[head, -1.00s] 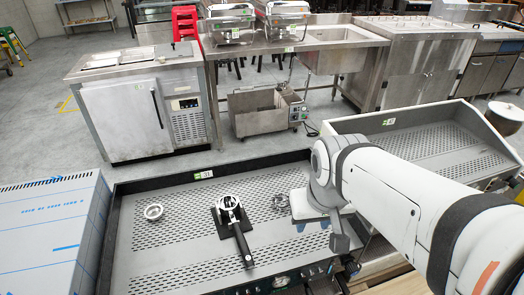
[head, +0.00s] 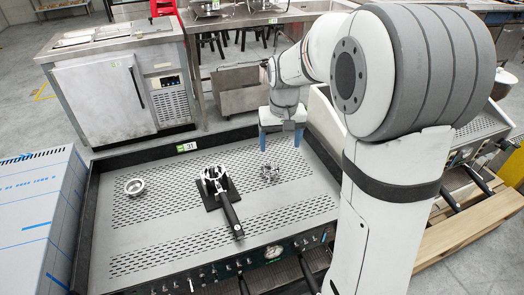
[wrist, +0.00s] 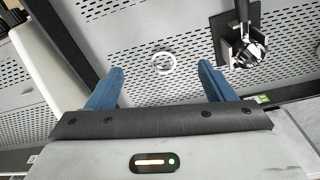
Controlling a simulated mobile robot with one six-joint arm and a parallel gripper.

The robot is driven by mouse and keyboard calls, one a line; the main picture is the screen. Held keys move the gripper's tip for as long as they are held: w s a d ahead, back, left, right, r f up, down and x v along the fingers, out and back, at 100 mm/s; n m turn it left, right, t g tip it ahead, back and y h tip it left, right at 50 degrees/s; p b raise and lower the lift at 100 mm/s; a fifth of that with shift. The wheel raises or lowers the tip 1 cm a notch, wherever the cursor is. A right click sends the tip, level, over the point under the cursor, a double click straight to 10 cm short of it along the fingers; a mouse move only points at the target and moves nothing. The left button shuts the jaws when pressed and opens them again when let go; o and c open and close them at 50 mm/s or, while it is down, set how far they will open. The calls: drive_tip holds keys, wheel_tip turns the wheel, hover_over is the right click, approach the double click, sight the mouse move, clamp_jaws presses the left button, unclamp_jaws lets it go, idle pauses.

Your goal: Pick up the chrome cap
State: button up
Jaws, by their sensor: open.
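A small round chrome piece (head: 270,172), which looks like the chrome cap, lies on the slotted grey top of the machine, right of the black-handled tool. In the wrist view the same cap (wrist: 164,62) shows as a bright ring between and just beyond my fingertips. My gripper (head: 280,142) points down with its blue fingers apart and empty. It hangs above the top, toward the machine's back edge, behind the cap and apart from it. In the wrist view my gripper (wrist: 161,69) shows both fingers spread wide.
A chrome tool with a black handle (head: 230,215) stands on a dark base left of the cap. Another metal ring (head: 134,187) lies farther left. A dark raised rim (head: 150,152) edges the machine top (head: 175,225). Bare slotted surface surrounds the cap.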

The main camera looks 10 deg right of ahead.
drive_tip(key=g+b, duration=0.1)
drive_tip(key=b, duration=0.3)
hover_over(270, 171)
wheel_tip(270, 171, down, 13)
wheel_tip(270, 171, down, 4)
drive_tip(key=shift+s+d+r, duration=0.1)
drive_tip(key=shift+r, duration=0.15)
wheel_tip(270, 171, down, 5)
drive_tip(key=shift+b, duration=0.3)
drive_tip(key=shift+c, duration=0.4)
drive_tip(key=c, duration=0.5)
drive_tip(key=shift+r, duration=0.1)
